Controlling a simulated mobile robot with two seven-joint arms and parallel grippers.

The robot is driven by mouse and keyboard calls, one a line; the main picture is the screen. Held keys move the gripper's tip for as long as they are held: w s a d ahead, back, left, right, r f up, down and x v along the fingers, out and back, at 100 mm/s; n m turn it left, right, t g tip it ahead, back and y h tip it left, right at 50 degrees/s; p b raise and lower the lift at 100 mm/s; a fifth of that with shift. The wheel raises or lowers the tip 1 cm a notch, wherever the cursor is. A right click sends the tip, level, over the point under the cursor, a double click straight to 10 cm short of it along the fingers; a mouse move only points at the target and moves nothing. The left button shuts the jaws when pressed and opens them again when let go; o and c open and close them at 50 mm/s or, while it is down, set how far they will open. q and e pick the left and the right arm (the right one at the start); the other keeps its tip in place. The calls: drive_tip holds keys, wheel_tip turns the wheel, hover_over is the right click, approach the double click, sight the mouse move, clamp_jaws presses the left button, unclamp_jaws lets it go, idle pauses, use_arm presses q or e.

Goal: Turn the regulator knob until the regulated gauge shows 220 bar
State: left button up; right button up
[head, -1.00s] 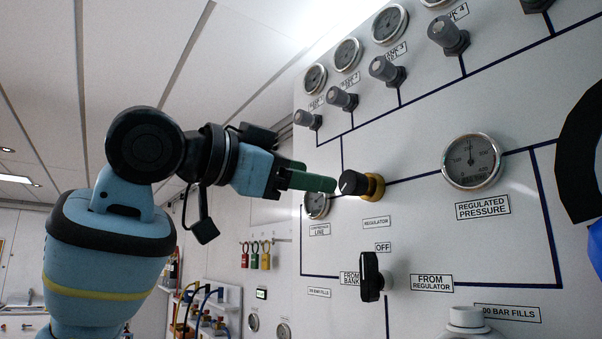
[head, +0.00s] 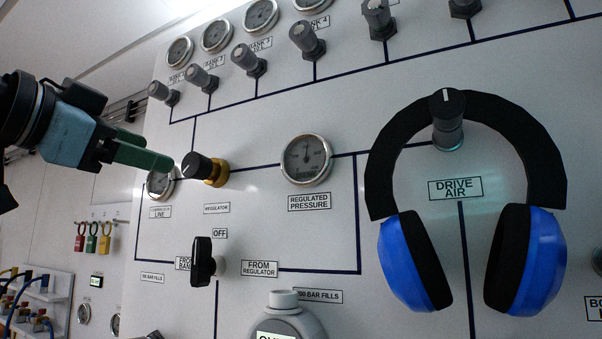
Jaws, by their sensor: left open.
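The regulator knob (head: 196,166) is black on a brass body, above its REGULATOR label on the white panel. My left gripper (head: 158,153), with green fingers, is open just left of the knob. Its fingertips look close to the knob's face, and I cannot tell whether they touch it. The regulated pressure gauge (head: 306,160) is to the right of the knob. Its needle points nearly straight up, but the scale is too small to read surely. My right gripper is not in view.
Blue ear defenders (head: 415,262) hang around the drive air knob (head: 447,120). A black selector handle (head: 202,262) sticks out below the regulator. Grey bank valves (head: 249,61) line the panel above. The gauge labelled LINE (head: 160,184) is partly behind my gripper.

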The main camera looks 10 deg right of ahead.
sight(190, 166)
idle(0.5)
use_arm(q)
drive_tip(key=n, duration=0.6)
drive_tip(key=shift+d, duration=0.15)
drive_tip(key=shift+x, duration=3.85)
drive_tip(key=shift+c, duration=0.5)
drive_tip(key=c, duration=0.9)
drive_tip(key=shift+m, duration=1.1)
